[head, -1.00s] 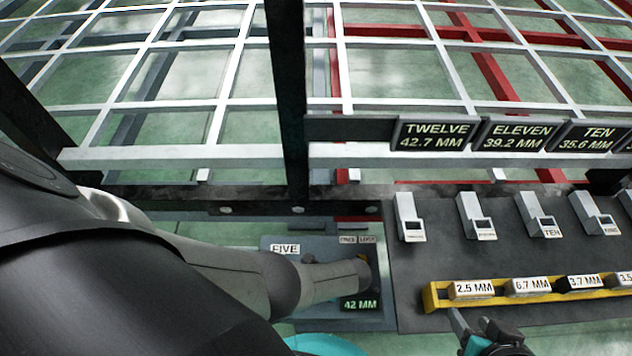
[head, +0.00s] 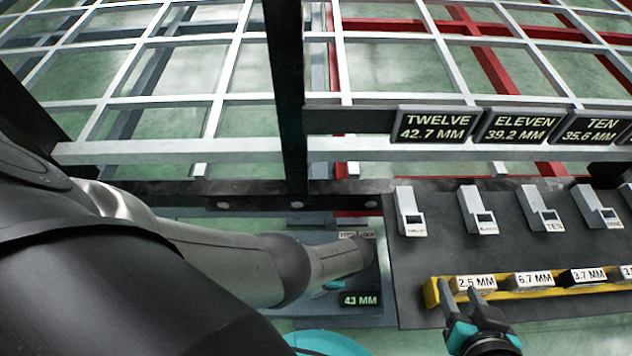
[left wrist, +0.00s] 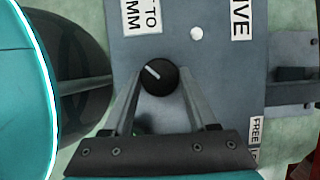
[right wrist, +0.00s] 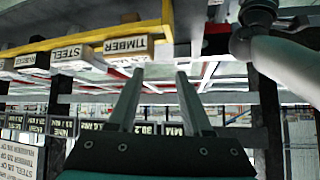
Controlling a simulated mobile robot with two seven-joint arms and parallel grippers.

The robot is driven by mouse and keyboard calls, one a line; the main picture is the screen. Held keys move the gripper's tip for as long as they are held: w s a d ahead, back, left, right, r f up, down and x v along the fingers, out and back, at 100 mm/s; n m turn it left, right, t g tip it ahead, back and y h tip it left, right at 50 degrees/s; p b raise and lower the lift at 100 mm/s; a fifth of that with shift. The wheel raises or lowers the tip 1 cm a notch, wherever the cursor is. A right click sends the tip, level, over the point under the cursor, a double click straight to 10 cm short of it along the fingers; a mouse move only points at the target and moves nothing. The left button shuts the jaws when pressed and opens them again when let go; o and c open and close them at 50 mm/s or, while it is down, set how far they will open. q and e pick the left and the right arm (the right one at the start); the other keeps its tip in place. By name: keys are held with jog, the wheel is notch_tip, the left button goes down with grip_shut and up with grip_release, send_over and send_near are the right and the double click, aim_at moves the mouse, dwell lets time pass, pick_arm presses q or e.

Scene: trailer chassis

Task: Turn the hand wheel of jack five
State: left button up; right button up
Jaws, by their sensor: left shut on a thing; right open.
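The jack five panel (head: 383,300) is grey and mostly covered by my left arm in the head view. Its display (head: 360,300) reads 43 MM. In the left wrist view the hand wheel (left wrist: 158,77) is a round dark knob with a white pointer line, beside the FIVE label (left wrist: 241,15). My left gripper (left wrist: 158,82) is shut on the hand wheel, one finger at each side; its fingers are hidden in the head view. My right gripper (head: 460,288) is open and empty, its fingertips by the 2.5 MM block (head: 474,284); it also shows in the right wrist view (right wrist: 160,72).
A yellow rack (head: 432,294) holds several labelled blocks on a dark board (head: 410,262). Several grey devices, one marked TEN (head: 541,208), stand behind it. A dark upright post (head: 287,100) and the white chassis grid (head: 230,152) lie beyond. TWELVE's display (head: 432,125) reads 42.7 MM.

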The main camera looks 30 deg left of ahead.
pick_arm(q)
jog(key=shift+s+a, duration=0.1)
jog(key=shift+a, duration=0.05)
jog(key=o, duration=1.4)
jog(key=shift+r, duration=0.1)
